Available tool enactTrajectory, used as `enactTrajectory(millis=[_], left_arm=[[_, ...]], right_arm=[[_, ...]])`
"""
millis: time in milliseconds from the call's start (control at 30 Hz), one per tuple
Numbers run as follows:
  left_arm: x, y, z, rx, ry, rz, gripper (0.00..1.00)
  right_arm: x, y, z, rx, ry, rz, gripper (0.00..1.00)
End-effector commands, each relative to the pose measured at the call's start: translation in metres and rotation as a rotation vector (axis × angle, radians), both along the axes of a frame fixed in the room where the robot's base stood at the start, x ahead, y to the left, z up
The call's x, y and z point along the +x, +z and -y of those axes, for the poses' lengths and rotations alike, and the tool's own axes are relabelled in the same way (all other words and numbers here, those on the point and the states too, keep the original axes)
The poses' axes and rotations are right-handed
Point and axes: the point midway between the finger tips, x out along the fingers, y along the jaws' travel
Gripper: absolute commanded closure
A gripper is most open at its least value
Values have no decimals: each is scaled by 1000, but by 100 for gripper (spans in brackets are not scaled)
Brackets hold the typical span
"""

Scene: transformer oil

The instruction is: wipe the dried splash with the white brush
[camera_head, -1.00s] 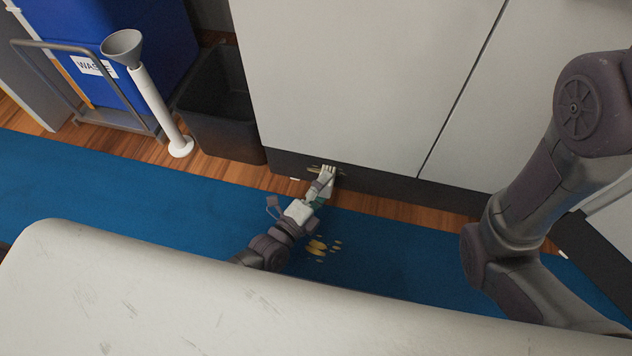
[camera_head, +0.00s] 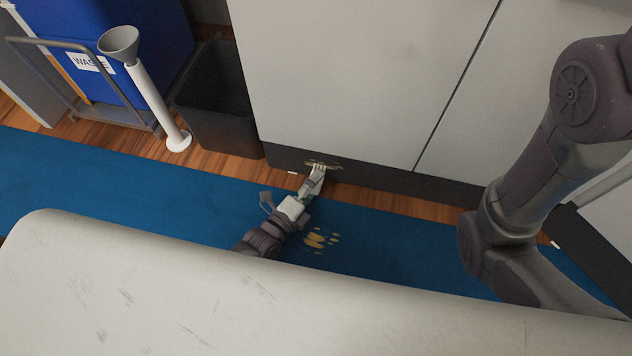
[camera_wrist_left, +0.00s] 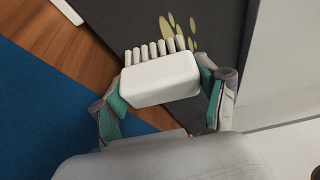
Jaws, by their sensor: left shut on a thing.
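The white brush (camera_head: 317,176) is held in my left gripper (camera_head: 309,189) low in front of the cabinet's dark base strip. In the left wrist view the brush is a white block (camera_wrist_left: 160,79) with a row of pale bristles (camera_wrist_left: 150,50), clasped between the fingers of my left gripper (camera_wrist_left: 163,88). A tan dried splash (camera_head: 322,163) lies on the dark strip just beyond the bristles, and its spots also show in the left wrist view (camera_wrist_left: 180,28). Bristle contact with it is unclear. My right arm shows at the right; its gripper is out of view.
More yellowish spots (camera_head: 314,240) lie on the blue mat (camera_head: 390,240). A pale cabinet (camera_head: 350,80) rises above the dark strip. A black bin (camera_head: 212,100), a funnel-topped white post (camera_head: 150,100) and a blue waste container (camera_head: 110,50) on a cart stand at the left.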

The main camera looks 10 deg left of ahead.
Motion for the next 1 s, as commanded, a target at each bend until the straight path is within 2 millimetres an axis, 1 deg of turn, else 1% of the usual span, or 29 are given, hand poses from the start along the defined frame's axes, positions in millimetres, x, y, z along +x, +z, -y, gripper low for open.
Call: enactTrajectory(millis=[33, 233, 267, 567, 800, 1000], left_arm=[[-1, 31, 63, -134, -7, 9, 55], [1, 32, 45, -137, -6, 11, 54], [1, 32, 43, -137, -5, 11, 59], [2, 33, 31, -139, -4, 13, 59], [1, 33, 10, -138, -3, 13, 59], [2, 32, -1, -138, -1, 14, 59]], right_arm=[[0, 5, 0, 0, 0, 0, 60], [0, 11, 0, 0, 0, 0, 60], [0, 11, 0, 0, 0, 0, 60], [0, 15, 0, 0, 0, 0, 60], [0, 20, 0, 0, 0, 0, 60], [0, 21, 0, 0, 0, 0, 60]])
